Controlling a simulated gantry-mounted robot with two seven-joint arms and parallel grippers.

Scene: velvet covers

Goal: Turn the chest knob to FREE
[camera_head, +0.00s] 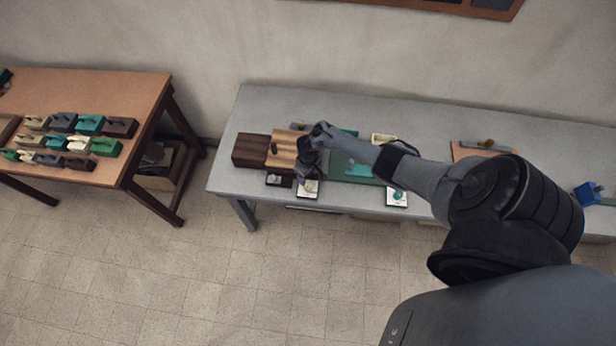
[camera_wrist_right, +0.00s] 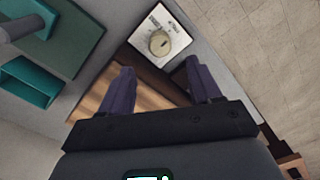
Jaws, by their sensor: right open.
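A white plate with a round beige knob (camera_wrist_right: 160,43) shows in the right wrist view, just beyond my fingertips. The knob has a dark mark on its face; the lettering beside it is too small to read. In the head view this plate (camera_head: 308,190) lies at the front of the grey table, before a striped wooden chest (camera_head: 281,150). My right gripper (camera_wrist_right: 162,82) is open and empty, its two fingers apart above the striped wood and apart from the knob. In the head view the right gripper (camera_head: 309,172) partly hides the chest and plate. My left gripper is out of view.
A dark brown chest (camera_head: 250,150) stands left of the striped one, with a dark plate (camera_head: 279,181) in front. A teal chest (camera_head: 360,168) stands right, near another white knob plate (camera_head: 397,197). A brown table (camera_head: 90,82) at left holds several small blocks.

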